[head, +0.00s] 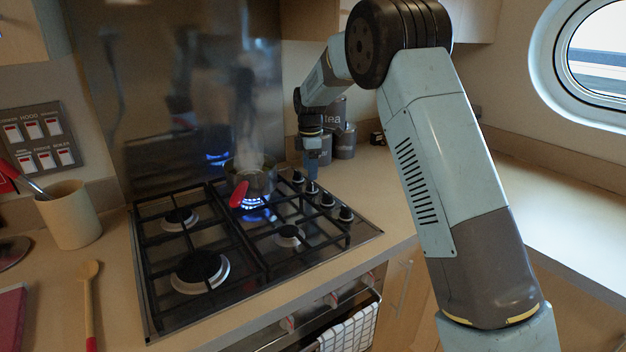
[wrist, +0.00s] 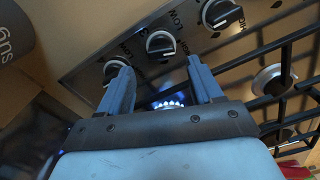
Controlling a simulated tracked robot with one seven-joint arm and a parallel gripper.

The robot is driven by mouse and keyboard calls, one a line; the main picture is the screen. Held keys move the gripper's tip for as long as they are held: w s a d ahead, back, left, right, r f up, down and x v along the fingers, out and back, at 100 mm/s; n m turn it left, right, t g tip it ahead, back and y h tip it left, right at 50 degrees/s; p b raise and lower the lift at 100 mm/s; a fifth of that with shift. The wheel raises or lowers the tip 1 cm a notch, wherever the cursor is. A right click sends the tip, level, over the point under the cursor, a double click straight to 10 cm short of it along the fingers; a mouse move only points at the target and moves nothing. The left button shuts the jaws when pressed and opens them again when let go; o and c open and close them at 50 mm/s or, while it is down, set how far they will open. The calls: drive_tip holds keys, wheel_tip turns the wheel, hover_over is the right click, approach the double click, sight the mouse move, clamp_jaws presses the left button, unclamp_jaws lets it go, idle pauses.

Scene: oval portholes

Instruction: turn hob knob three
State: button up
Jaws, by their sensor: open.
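A row of black hob knobs with silver collars runs along the right side of the hob (head: 175,310). In the head view they include a far knob (head: 298,176), one beside my gripper (head: 311,188), another nearer (head: 327,199) and the nearest (head: 346,213). My gripper (head: 311,165) points down over the far end of the row. In the wrist view my gripper (wrist: 158,66) is open and empty. One knob (wrist: 116,70) is partly behind the left finger, the middle knob (wrist: 160,44) lies just beyond the gap, and a third (wrist: 222,14) is upper right. No contact is visible.
A steaming pan (head: 252,178) with a red handle sits over a lit blue flame (head: 254,203) close to my gripper. Grey canisters (head: 345,140) stand behind it. A utensil pot (head: 70,215) and wooden spoon (head: 90,300) are at left. The right counter is clear.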

sight(310, 182)
drive_tip(key=shift+f, duration=2.15)
drive_tip(key=shift+c, duration=0.5)
